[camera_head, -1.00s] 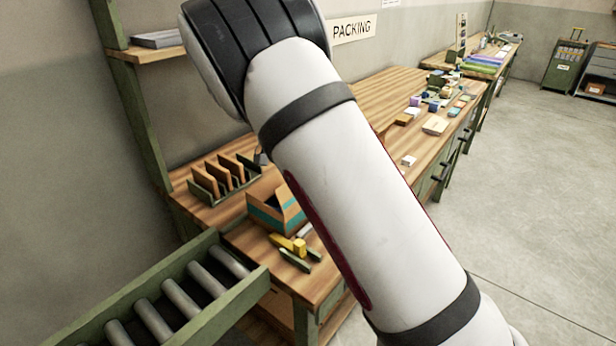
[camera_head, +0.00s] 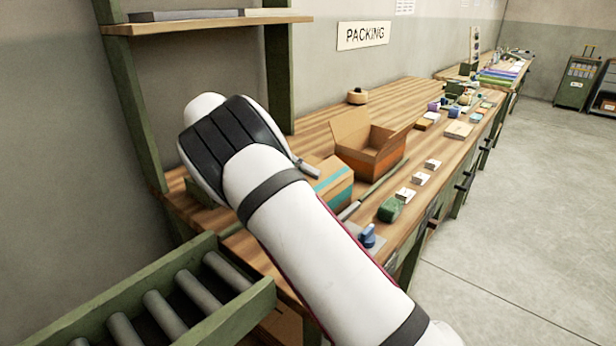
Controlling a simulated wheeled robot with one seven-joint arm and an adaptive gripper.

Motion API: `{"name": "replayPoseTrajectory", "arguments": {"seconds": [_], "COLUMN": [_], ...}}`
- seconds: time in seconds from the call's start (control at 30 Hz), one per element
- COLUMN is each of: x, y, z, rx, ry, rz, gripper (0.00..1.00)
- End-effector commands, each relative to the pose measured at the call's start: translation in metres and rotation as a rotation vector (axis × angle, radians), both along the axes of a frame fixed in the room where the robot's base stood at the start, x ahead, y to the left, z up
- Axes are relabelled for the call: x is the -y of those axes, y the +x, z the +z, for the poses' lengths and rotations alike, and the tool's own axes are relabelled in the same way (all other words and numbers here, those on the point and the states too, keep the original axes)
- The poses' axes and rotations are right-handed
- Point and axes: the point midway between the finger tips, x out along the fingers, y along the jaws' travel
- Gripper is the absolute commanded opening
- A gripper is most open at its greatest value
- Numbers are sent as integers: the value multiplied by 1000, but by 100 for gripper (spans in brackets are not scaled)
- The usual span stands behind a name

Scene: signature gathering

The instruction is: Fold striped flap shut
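A cardboard box with a teal stripe (camera_head: 336,184) stands on the bench, just right of the end of my arm. Its left and front parts are hidden behind the arm, and I cannot tell whether its striped flap is open or shut. A small grey part at the arm's end (camera_head: 304,168) shows above the box's left side. It may belong to my gripper. The fingers cannot be made out, and I cannot tell whether they touch the box.
An open orange-brown box (camera_head: 372,155) stands behind the striped box. Small white boxes (camera_head: 419,178), a green item (camera_head: 389,210) and a blue-handled item (camera_head: 368,236) lie along the front edge. A roller conveyor (camera_head: 165,315) is at lower left, and a shelf (camera_head: 205,22) is above.

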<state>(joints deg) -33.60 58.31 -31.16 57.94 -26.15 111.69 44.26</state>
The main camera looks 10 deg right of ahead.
Motion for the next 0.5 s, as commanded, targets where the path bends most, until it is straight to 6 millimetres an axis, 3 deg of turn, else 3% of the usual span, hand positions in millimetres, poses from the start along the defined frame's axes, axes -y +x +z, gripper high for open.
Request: {"name": "replayPoseTrajectory", "arguments": {"seconds": [0.5], "x": [0], "y": [1], "z": [-3], "rx": [-37], "ry": [-27], "rz": [-1], "gripper": [0]}}
